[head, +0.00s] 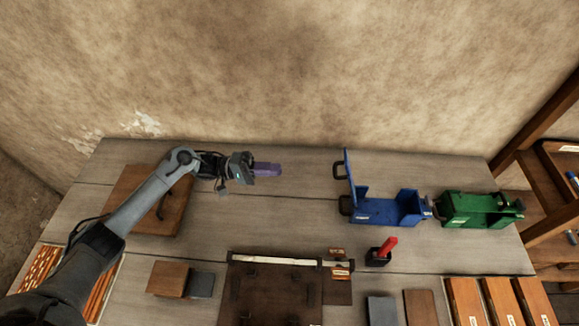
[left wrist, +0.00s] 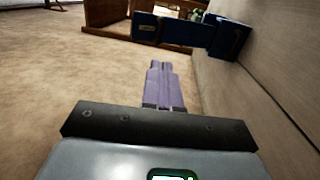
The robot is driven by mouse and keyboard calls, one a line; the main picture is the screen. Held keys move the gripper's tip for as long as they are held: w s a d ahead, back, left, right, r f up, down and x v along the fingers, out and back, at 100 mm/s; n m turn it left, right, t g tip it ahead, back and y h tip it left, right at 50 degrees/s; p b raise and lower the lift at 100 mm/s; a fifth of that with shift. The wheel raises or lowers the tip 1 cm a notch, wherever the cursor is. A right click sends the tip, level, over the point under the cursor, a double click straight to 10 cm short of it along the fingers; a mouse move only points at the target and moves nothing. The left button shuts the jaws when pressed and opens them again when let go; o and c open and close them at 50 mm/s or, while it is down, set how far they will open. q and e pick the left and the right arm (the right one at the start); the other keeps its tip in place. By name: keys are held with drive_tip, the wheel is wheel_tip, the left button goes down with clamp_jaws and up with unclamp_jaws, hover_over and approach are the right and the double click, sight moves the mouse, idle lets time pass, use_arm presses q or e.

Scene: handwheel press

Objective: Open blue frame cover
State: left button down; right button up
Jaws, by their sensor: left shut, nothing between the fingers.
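The blue frame (head: 378,211) stands on the table right of centre in the head view. Its blue cover (head: 349,172) stands steeply raised at the frame's left end, with a black handle (head: 338,171) on its left side. Blue parts of the frame (left wrist: 176,31) also show at the top of the left wrist view. My left gripper (head: 279,170) has purple fingers (left wrist: 160,66) that are shut and empty. It is to the left of the cover and handle, apart from them by a clear gap. My right gripper is in neither view.
A green frame (head: 480,209) stands just right of the blue one. A red-handled tool (head: 387,247) is in front of it. A wooden board (head: 133,200) lies under my left arm, and a dark brown board (head: 270,297) lies at front centre. The table between gripper and cover is clear.

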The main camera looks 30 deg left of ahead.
use_arm(q)
drive_tip(key=x, duration=1.3)
drive_tip(key=shift+w+d+p, duration=0.2)
drive_tip(key=shift+w+p, duration=0.05)
drive_tip(key=shift+p, duration=0.2)
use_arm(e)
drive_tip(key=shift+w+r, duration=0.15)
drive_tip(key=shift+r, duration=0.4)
use_arm(q)
drive_tip(key=shift+r, duration=0.1)
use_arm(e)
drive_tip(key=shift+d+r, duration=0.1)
